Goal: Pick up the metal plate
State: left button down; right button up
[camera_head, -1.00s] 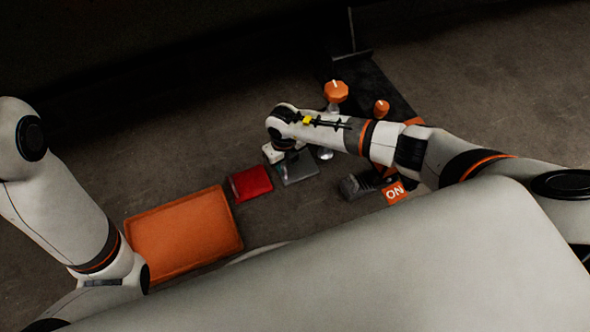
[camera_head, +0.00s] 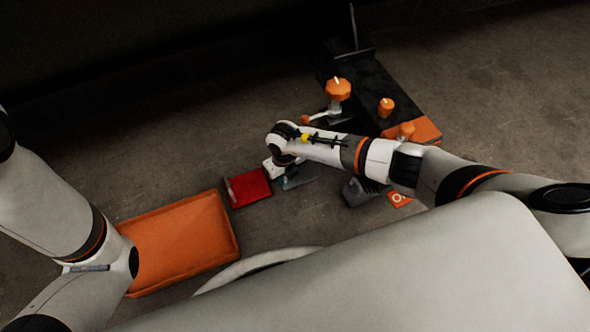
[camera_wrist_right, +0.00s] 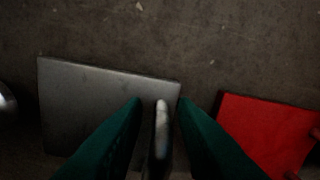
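The metal plate (camera_head: 300,178) is a flat grey sheet on the floor, partly under my right arm in the head view. In the right wrist view the plate (camera_wrist_right: 85,100) fills the left and middle. A narrow upright metal piece (camera_wrist_right: 161,135), like a handle, stands near its right edge; I cannot tell if it is joined to the plate. My right gripper (camera_wrist_right: 160,103) is open, its two dark green fingers on either side of that piece with gaps visible. In the head view its fingers are hidden under the wrist. My left arm shows at the left, but its gripper does not.
A red plate (camera_head: 248,188) lies just left of the metal plate. A dark bench (camera_head: 375,90) with orange knobs stands at the back right. A dark block with an orange sign (camera_head: 399,199) sits to the right.

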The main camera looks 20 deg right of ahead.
grip_shut()
dwell(1.2)
